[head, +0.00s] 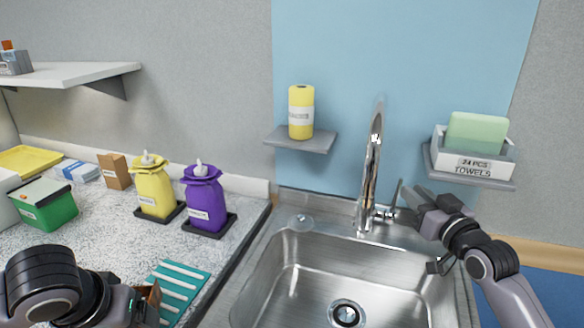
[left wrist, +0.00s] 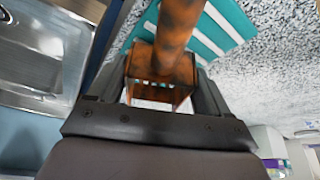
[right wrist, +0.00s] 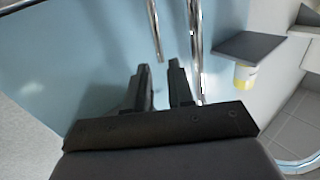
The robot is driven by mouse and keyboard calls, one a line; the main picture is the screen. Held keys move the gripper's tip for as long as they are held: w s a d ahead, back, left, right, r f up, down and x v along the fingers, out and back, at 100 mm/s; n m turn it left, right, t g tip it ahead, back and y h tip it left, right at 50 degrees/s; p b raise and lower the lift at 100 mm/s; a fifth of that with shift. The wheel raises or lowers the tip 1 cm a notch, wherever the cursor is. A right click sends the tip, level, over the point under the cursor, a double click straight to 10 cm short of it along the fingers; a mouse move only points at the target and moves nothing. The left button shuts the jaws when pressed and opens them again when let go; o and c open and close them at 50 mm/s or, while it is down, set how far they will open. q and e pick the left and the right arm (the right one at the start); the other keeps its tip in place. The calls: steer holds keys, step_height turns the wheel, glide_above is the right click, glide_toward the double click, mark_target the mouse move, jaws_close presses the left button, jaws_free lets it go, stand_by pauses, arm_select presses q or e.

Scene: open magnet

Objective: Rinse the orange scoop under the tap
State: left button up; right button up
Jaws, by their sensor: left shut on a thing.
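My left gripper (head: 148,305) is at the bottom left, over the counter beside the sink, shut on the orange scoop (left wrist: 178,45). The scoop has dark blotches; only a small part of it (head: 153,295) shows in the head view. The chrome tap (head: 374,155) stands at the back of the sink (head: 290,285), with its lever (head: 397,193) on the right side. No water stream is visible. My right gripper (head: 418,200) is just right of the lever, its fingers apart in the right wrist view (right wrist: 160,75). I cannot tell whether it touches the lever.
A teal striped mat (head: 185,280) lies on the counter left of the sink. Purple (head: 205,200) and yellow (head: 153,188) pump bottles stand behind it.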

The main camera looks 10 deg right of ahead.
mark_target(402, 183)
steer(key=shift+w+a, duration=0.2)
steer(key=shift+w, duration=1.1)
steer(key=shift+w+a, duration=0.15)
steer(key=shift+w, duration=1.1)
steer(key=shift+w+a, duration=0.2)
steer(key=shift+w, duration=1.1)
jaws_close()
